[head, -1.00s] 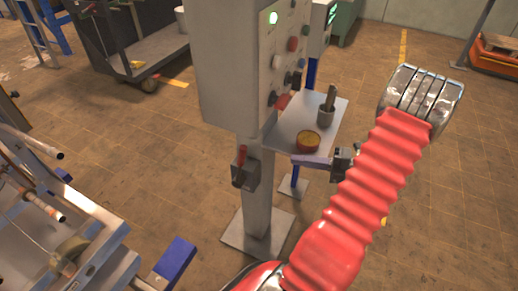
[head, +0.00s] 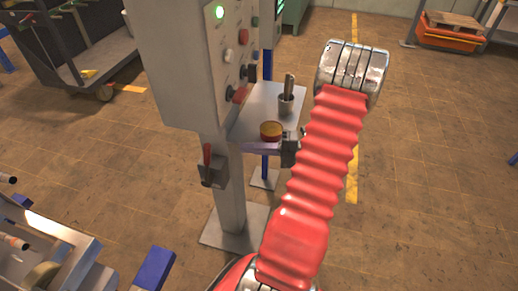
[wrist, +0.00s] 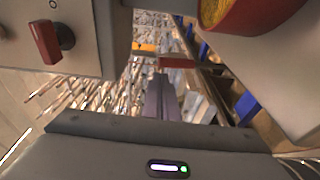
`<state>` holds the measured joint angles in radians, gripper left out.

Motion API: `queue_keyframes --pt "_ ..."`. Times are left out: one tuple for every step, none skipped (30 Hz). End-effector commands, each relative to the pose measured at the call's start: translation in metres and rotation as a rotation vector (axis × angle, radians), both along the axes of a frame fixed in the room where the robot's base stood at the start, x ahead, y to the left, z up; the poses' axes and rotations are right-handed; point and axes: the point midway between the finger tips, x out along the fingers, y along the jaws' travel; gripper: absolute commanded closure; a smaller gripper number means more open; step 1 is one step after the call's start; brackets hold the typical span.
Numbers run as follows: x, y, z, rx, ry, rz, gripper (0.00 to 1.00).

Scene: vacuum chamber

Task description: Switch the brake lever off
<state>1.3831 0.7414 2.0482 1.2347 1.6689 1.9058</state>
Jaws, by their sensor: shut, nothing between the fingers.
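The brake lever (head: 208,158) is a red handle standing roughly upright on a small dark grey box (head: 212,175). The box is mounted on the left side of the grey column, below the control cabinet. My gripper (head: 244,147) is to the right of the lever, pointing left, with its purple-grey fingers together and empty. The fingertips look apart from the lever, though depth is hard to judge. In the wrist view the shut fingers (wrist: 160,98) point away from the camera. A dark red bar (wrist: 180,63) shows just beyond them; I cannot tell whether it is the lever.
The grey control cabinet (head: 170,60) stands above the lever. A red rotary switch (wrist: 45,42) shows on a panel. A metal frame (head: 60,250) stands at lower left.

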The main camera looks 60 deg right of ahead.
Motion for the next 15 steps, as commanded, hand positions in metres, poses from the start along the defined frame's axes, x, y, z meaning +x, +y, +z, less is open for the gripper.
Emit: queue_keyframes --pt "0.007 0.005 0.0 0.0 0.0 0.003 1.0" --pt "0.011 0.007 0.0 0.001 0.001 0.003 1.0" --pt "0.016 0.01 0.0 0.001 0.001 0.003 1.0" --pt "0.02 0.013 0.0 0.001 0.001 0.003 1.0" --pt "0.024 0.015 0.0 0.001 0.001 0.003 1.0" --pt "0.029 0.018 -0.001 0.001 0.001 0.003 1.0" --pt "0.033 0.02 -0.001 0.001 0.001 0.003 1.0" --pt "0.037 0.022 -0.001 0.001 0.001 0.003 1.0" --pt "0.041 0.025 -0.001 0.001 0.002 0.003 1.0" --pt "0.045 0.028 -0.001 0.001 0.002 0.003 1.0" --pt "0.049 0.03 -0.001 0.002 0.001 0.003 1.0" --pt "0.053 0.033 -0.002 0.001 0.001 0.003 1.0" --pt "0.057 0.035 -0.002 0.001 0.001 0.003 1.0" --pt "0.06 0.037 -0.002 0.001 0.001 0.003 1.0" --pt "0.064 0.039 -0.002 0.001 0.001 0.002 1.0"
